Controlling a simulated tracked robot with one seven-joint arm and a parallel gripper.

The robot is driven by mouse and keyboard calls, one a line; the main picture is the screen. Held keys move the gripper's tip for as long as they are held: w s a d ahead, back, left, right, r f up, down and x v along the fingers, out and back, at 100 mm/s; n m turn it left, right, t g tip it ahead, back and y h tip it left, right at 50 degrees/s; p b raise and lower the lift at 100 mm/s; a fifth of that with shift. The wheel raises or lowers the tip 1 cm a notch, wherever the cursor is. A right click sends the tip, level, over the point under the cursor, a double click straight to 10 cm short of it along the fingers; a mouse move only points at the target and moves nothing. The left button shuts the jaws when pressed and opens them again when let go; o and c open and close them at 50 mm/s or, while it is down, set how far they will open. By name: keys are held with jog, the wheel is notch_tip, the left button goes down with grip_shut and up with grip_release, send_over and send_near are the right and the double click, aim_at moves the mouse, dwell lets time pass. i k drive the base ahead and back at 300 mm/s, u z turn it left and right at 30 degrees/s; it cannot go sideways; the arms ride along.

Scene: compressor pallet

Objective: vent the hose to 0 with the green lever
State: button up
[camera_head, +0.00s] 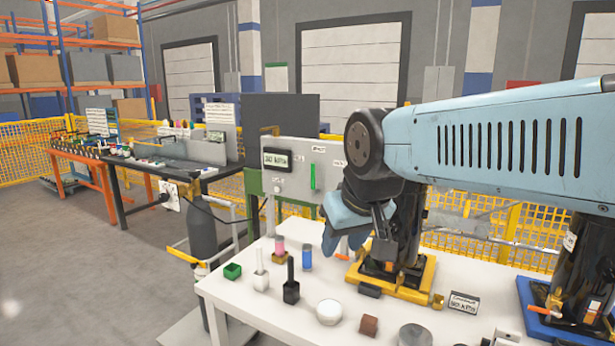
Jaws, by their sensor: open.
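The green lever (313,176) stands upright on the front of a pale grey panel (290,186) behind the white table. A dark display (277,159) to its left shows a number that looks like a kPa reading, too small to read surely. A hose cannot be made out for certain. My gripper (338,240) hangs below my blue arm, to the right of and lower than the lever, apart from it. It is open, with nothing seen in it; its fingertips are partly unclear.
A grey cylinder (203,235) stands left of the table.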

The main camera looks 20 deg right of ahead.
aim_at(314, 192)
jog(key=i, duration=0.85)
jog(key=u, duration=0.05)
